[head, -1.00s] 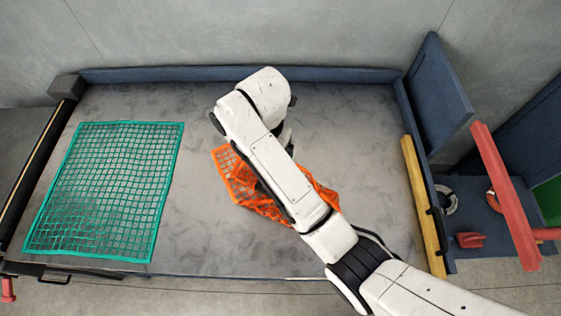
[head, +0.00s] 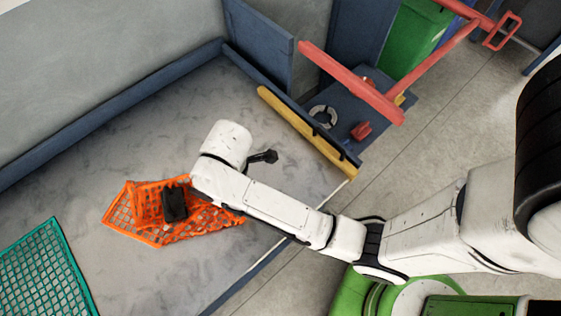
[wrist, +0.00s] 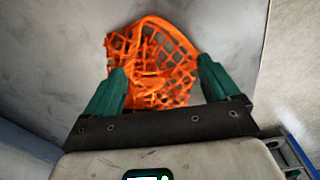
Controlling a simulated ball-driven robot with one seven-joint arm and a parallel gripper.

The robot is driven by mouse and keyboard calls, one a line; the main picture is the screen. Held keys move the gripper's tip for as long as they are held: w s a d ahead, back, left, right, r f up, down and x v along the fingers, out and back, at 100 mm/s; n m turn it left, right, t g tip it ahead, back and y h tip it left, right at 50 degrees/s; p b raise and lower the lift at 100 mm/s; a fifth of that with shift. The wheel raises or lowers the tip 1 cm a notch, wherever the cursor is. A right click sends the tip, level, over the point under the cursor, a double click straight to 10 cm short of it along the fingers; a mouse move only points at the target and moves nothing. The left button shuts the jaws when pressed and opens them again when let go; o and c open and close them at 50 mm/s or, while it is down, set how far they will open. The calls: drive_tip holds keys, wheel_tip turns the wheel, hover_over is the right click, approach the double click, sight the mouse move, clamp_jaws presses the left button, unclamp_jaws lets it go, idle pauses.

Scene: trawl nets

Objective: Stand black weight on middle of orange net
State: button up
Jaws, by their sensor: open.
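The orange net (head: 128,222) lies crumpled on the grey table, with a raised fold at its left part. A black block (head: 174,203), apparently the black weight, shows near the middle of the net, close beside my arm. I cannot tell surely whether it stands upright. In the wrist view the net (wrist: 150,60) lies beyond and between the spread teal fingers of my gripper (wrist: 162,66). My gripper is open, with nothing visibly held. No black weight shows in the wrist view; the gripper's dark crossbar hides the near part of the net. My arm covers part of the net in the head view.
A teal net (head: 45,270) lies flat at the lower left. A yellow bar (head: 305,130) and a blue rail edge the table's right end. Beyond stand a red frame (head: 350,82) and a white ring (head: 322,116). Bare table (head: 110,135) lies behind the orange net.

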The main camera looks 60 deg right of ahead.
drive_tip(key=s+d+m, duration=0.4)
drive_tip(key=s+m, duration=0.2)
drive_tip(key=s, duration=0.1)
drive_tip(key=s+d+r+m+h, duration=0.1)
drive_tip(key=s+d+m, duration=0.3)
drive_tip(key=s+m, duration=0.3)
drive_tip(key=shift+s+d+r, duration=0.15)
drive_tip(key=shift+s, duration=0.3)
